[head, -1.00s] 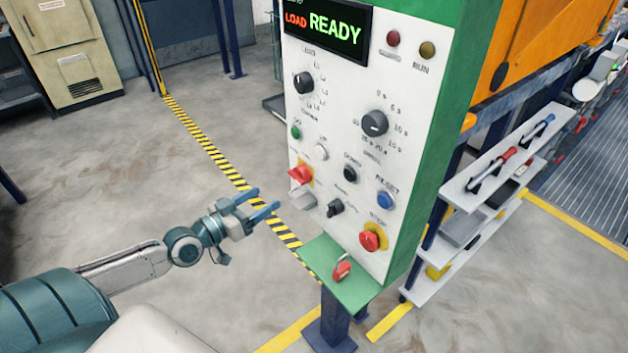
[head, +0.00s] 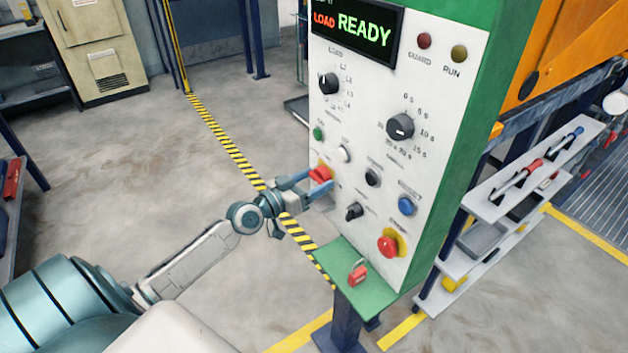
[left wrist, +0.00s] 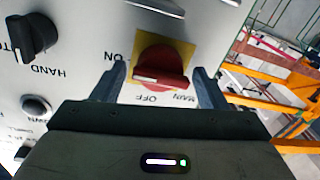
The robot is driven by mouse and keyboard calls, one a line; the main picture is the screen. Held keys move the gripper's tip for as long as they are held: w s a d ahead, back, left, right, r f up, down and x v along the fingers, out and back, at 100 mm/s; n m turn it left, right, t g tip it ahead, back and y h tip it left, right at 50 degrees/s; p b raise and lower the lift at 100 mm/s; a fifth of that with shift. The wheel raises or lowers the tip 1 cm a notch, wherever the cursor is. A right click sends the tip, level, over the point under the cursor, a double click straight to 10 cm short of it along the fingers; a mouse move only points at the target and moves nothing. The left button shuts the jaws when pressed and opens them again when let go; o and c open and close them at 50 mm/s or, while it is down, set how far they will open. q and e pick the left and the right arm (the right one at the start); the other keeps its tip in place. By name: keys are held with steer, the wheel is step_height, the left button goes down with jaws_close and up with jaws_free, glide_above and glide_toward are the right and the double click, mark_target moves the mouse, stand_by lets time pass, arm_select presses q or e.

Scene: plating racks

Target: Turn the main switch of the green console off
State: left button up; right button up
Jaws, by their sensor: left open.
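The green console (head: 455,140) has a white front panel (head: 345,110). Its main switch is a red handle on a yellow plate at the panel's left edge (head: 319,173). In the left wrist view, the red main switch (left wrist: 160,72) sits near the ON, OFF and MAIN labels; its handle lies roughly crosswise, with a pale mark at its left end, nearer ON. My left gripper (head: 308,183) is open at the panel. In the wrist view its two fingers (left wrist: 154,90) stand on either side of the switch, apart from the handle. My right gripper is out of view.
Black knobs, a blue reset button (head: 407,205) and a red stop button (head: 389,244) are on the panel. A red padlock (head: 357,273) lies on the green ledge below. A shelf rack (head: 480,205) stands at right. Open floor lies to the left.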

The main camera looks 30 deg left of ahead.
arm_select(q)
steer(key=shift+w, duration=0.1)
steer(key=shift+c, duration=0.2)
steer(key=c, duration=0.7)
